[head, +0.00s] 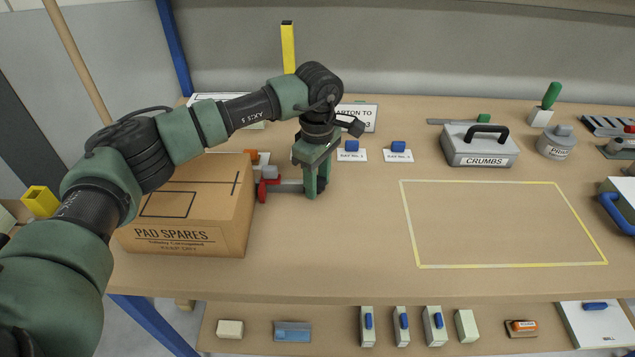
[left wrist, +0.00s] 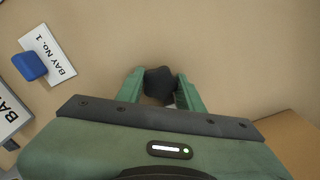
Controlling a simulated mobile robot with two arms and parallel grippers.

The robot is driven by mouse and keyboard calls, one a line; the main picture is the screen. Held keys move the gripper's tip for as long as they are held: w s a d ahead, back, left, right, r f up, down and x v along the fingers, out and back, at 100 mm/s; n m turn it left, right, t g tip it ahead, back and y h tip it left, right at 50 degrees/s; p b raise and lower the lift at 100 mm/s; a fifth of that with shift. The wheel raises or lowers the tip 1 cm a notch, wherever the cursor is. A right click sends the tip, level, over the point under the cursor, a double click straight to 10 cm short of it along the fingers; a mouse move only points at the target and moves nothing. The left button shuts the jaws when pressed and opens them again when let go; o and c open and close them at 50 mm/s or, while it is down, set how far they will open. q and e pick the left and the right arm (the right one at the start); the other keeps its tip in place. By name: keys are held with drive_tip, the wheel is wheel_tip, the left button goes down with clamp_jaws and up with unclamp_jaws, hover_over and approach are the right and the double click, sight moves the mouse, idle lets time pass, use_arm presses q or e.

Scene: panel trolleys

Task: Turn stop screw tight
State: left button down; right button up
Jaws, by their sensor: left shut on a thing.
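My left gripper (head: 317,188) points down over the bench, just right of the cardboard box. In the left wrist view its green fingers (left wrist: 160,92) are shut on a dark, rounded knob (left wrist: 159,80), which appears to be the head of the stop screw. In the head view the fingers hide the knob. I cannot tell how tight the screw is. My right gripper is not in view.
The PAD SPARES box (head: 190,215) stands close at left. Blue blocks on bay cards (head: 352,155) lie behind the gripper. A CRUMBS container (head: 480,147) and a grey pot (head: 557,143) stand at right. A yellow-outlined area (head: 503,225) is empty.

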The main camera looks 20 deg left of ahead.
sight(318, 181)
use_arm(q)
drive_tip(key=shift+f+m, duration=0.1)
drive_tip(key=shift+m, duration=0.7)
drive_tip(key=c, duration=1)
unclamp_jaws()
drive_tip(key=shift+o, duration=0.2)
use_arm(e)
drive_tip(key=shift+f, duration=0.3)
use_arm(q)
drive_tip(key=shift+r+p, duration=1.85)
drive_tip(key=shift+r, duration=1.75)
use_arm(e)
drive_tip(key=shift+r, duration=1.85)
